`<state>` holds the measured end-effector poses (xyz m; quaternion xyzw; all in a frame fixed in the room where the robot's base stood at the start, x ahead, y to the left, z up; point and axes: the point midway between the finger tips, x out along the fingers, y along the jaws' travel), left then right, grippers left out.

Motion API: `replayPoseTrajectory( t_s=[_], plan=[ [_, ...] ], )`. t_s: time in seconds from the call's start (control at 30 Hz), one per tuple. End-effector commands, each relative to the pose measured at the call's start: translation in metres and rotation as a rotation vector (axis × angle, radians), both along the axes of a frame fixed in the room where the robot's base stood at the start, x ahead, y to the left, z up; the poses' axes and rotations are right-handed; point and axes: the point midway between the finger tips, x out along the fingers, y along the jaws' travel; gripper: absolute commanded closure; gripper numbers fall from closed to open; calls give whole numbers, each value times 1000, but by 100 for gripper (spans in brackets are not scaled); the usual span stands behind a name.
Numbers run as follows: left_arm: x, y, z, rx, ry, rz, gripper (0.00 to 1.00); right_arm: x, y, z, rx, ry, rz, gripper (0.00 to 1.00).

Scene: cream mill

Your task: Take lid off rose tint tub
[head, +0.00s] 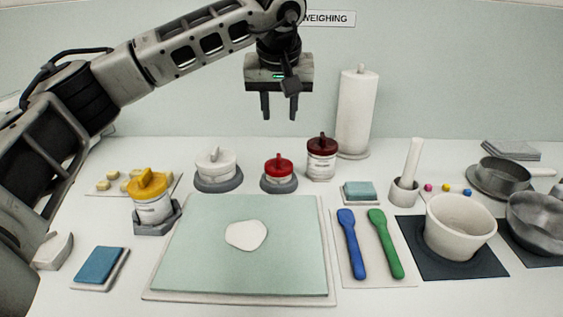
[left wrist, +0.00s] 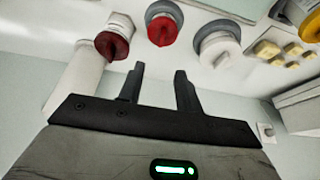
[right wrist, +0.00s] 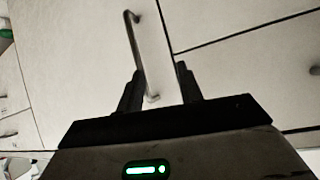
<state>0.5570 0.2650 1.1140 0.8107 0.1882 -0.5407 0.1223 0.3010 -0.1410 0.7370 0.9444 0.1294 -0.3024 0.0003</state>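A small tub with a bright red knobbed lid (head: 279,168) sits in a grey round holder at the back middle of the table. A taller white jar with a dark red lid (head: 322,146) stands to its right. The labels are too small to read, so I cannot tell which is the rose tint tub; both lids are on. In the left wrist view the red lid (left wrist: 162,30) and dark red lid (left wrist: 112,45) show beyond the fingers. My left gripper (head: 279,116) is open and empty above the red-lidded tub. My right gripper (right wrist: 160,70) is open and empty, facing cabinet fronts.
A white-lidded tub (head: 216,165) and a yellow-lidded tub (head: 150,200) stand to the left. A paper towel roll (head: 357,112) stands behind right. A green mat (head: 190,270), blue spatula (head: 351,243), green spatula (head: 384,243) and white bowl (head: 458,235) are in front.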

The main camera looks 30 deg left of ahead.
Motion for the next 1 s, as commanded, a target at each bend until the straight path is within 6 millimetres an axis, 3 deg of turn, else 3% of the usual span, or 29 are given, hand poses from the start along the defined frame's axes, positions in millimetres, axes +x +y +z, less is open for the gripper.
replayPoseTrajectory(
  t_s=[0.1,0.3,1.0],
  plan=[
    [9,5,-27,-1,6,2,65,-1,0,2,-2,2,0,64],
    [22,10,-62,-3,4,1,65,-1,0,2,-7,4,1,64],
    [42,25,-126,-5,1,-1,65,-1,-3,3,-30,14,6,64]
  ],
)
